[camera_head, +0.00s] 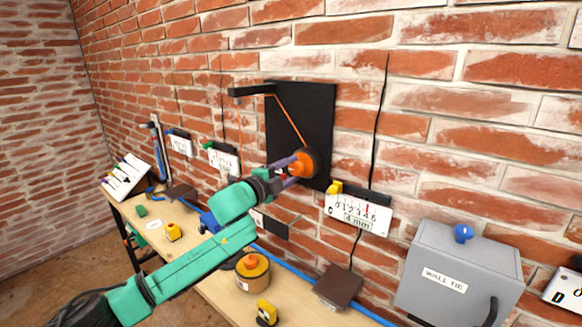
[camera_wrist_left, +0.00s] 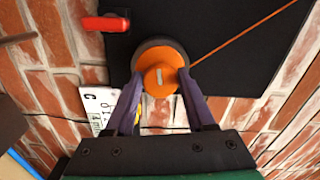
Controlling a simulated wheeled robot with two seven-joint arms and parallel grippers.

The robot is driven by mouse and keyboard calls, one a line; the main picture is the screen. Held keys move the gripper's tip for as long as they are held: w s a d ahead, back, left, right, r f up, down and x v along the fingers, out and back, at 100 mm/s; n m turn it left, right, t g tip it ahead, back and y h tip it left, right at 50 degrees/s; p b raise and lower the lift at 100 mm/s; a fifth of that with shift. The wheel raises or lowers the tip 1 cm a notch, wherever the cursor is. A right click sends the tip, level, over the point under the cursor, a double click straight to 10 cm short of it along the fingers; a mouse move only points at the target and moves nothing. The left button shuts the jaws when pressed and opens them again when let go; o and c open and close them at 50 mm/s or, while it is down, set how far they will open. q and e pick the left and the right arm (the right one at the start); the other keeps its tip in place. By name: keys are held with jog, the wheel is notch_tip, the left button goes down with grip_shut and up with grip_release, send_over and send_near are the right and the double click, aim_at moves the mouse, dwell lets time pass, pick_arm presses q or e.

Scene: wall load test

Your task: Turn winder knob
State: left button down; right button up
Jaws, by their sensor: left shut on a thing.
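The orange winder knob (camera_head: 304,164) sits on a black panel (camera_head: 315,112) fixed to the brick wall. An orange cord runs from it up to a black bracket (camera_head: 252,90). My left gripper (camera_head: 292,168) reaches the knob from the left and is shut on it. In the left wrist view, the purple fingers of my left gripper (camera_wrist_left: 160,95) stand on both sides of the orange knob (camera_wrist_left: 160,78), which has a pale mark on its face. A red lever (camera_wrist_left: 106,23) shows at the upper left there. My right gripper is out of view.
A white gauge (camera_head: 358,213) with numbers and a yellow part hangs right of the panel. A grey box (camera_head: 455,272) labelled WALL TIE stands at the right. The wooden bench (camera_head: 228,297) below holds a yellow-orange round container (camera_head: 252,273) and several small things.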

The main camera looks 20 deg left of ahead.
pick_arm(q)
jog(key=shift+f+m, duration=0.1)
jog(key=shift+m, duration=0.8)
jog(key=shift+p, duration=0.3)
jog(key=shift+c, duration=1.4)
grip_release()
jog(key=b+v, duration=0.8)
jog(key=v, duration=0.6)
jog(key=shift+s+b, duration=0.25)
jog(key=shift+b, duration=0.05)
